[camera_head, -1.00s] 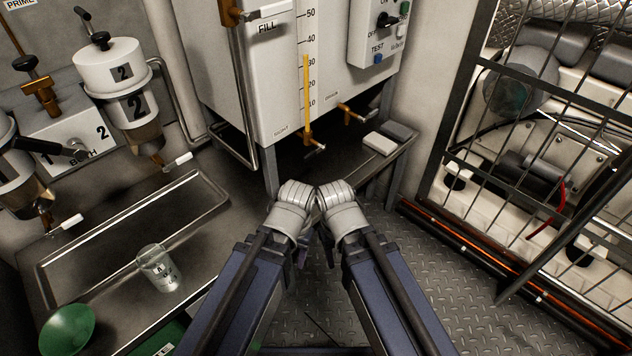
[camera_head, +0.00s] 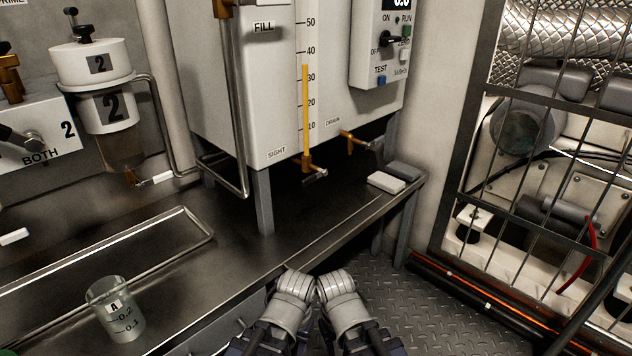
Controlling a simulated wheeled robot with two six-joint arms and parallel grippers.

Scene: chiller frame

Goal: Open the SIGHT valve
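The SIGHT valve (camera_head: 314,172) is a small brass fitting with a pale handle at the foot of the sight gauge (camera_head: 306,110), right of the SIGHT label. The gauge is a vertical tube with a yellow column reaching a little above 30. It runs up the front of the white tank (camera_head: 266,110). My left gripper (camera_head: 284,270) and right gripper (camera_head: 335,272) are side by side in front of the bench edge, below and apart from the valve. Their fingertips are hidden behind the pale wrist housings, so I cannot tell whether they are open.
A similar DRAIN valve (camera_head: 357,140) sits to the right of SIGHT. Two small blocks (camera_head: 386,182) lie on the bench (camera_head: 330,215). A beaker marked A (camera_head: 116,308) stands at the left. A barred cage (camera_head: 545,160) is on the right. The bench below the valves is mostly clear.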

